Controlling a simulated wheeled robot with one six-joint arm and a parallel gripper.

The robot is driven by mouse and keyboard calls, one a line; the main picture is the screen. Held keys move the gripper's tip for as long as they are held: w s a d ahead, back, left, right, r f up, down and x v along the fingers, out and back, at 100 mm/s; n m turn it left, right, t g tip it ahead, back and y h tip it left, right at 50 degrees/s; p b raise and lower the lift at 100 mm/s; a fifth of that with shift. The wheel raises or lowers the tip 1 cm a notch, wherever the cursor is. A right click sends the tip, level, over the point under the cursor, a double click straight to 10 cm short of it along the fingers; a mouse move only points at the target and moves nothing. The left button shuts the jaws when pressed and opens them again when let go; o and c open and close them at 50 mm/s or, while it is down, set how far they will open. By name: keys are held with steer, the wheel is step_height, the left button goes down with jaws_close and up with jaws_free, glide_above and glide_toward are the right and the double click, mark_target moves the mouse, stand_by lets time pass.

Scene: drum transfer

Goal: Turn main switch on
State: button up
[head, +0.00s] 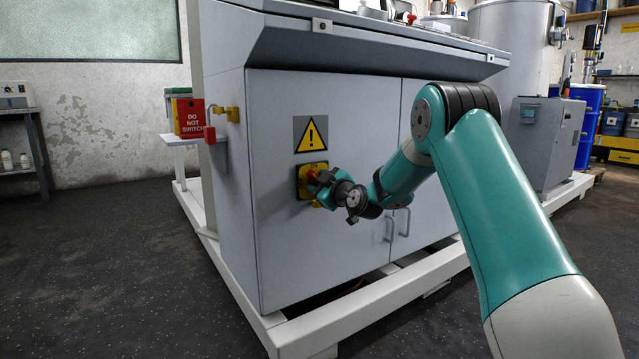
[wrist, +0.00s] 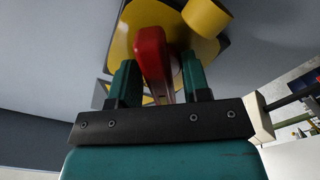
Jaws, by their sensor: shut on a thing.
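The main switch has a red handle (head: 313,175) on a yellow plate, low on the grey cabinet's front door under a yellow warning triangle (head: 311,135). My gripper (head: 322,184) is at the switch and hides part of it in the head view. In the wrist view the red handle (wrist: 151,52) stands between the two teal fingers of my gripper (wrist: 159,68), which are shut on it. The handle runs nearly upright in that picture, in front of the round yellow plate (wrist: 122,42). A yellow cylindrical piece (wrist: 207,17) sticks out beside it.
A red padlock (head: 210,135) hangs from a yellow hasp (head: 232,114) on the cabinet's left side. A red "DO NOT SWITCH" sign (head: 190,118) stands on a small white shelf. A white frame (head: 312,333) runs along the cabinet's base. The floor at left is clear.

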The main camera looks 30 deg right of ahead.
steer(key=m+p, duration=0.1)
steer(key=m, duration=0.3)
steer(key=shift+p, duration=0.3)
steer(key=shift+m+p, duration=0.65)
steer(key=shift+m, duration=1.15)
steer(key=o, duration=0.5)
steer(key=shift+o, duration=0.2)
steer(key=s+b, duration=0.1)
steer(key=s, duration=1.6)
steer(key=shift+s+d, duration=0.2)
steer(key=shift+d, duration=0.05)
